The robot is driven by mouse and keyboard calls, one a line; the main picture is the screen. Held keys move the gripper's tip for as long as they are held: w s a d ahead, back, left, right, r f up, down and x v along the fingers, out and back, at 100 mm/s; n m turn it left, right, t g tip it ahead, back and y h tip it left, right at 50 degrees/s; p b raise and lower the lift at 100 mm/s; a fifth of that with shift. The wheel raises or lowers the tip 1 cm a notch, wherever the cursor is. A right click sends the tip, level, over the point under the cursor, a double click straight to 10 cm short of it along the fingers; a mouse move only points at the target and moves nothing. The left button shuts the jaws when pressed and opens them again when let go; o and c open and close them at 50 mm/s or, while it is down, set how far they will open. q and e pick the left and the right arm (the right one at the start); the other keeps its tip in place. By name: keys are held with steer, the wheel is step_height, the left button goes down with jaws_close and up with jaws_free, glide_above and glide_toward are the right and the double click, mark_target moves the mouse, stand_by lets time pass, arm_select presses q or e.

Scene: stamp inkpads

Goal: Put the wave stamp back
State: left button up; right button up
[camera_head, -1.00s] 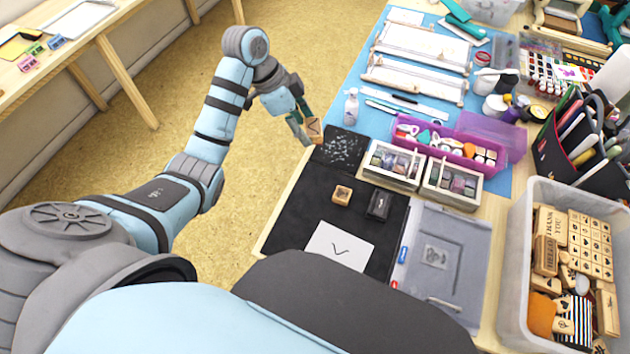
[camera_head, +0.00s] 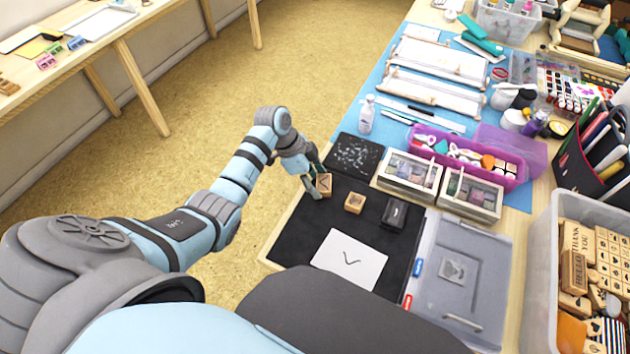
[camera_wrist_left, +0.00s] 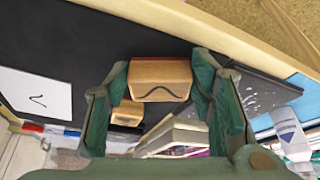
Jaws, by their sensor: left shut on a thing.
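The wave stamp is a light wooden block (camera_head: 324,184) held at my left gripper (camera_head: 314,180), over the far left part of the black mat (camera_head: 300,233). In the left wrist view, the wave stamp (camera_wrist_left: 160,72) sits between the two green fingers of the left gripper (camera_wrist_left: 160,90), its face with a dark wavy line towards the camera. The gripper is shut on it. I cannot tell how high the stamp is above the mat. A second small wooden stamp (camera_head: 354,202) stands on the mat just right of it. My right gripper is not in view.
A black inkpad (camera_head: 395,213) and a white card (camera_head: 349,262) with a check mark lie on the mat. A dark speckled square (camera_head: 356,156) lies behind it. Two boxes of inkpads (camera_head: 410,193) stand to the right. A clear bin (camera_head: 535,270) at far right holds many wooden stamps.

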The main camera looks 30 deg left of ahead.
arm_select(q)
steer(key=shift+f, duration=0.15)
steer(key=o, duration=1)
steer(key=shift+o, duration=0.2)
steer(key=shift+r, duration=0.35)
steer(key=p+v, duration=0.2)
steer(key=v, duration=0.9)
steer(key=shift+r+p, duration=0.3)
steer(key=shift+r, duration=0.05)
steer(key=shift+s+a, duration=0.1)
steer(key=shift+a, duration=0.05)
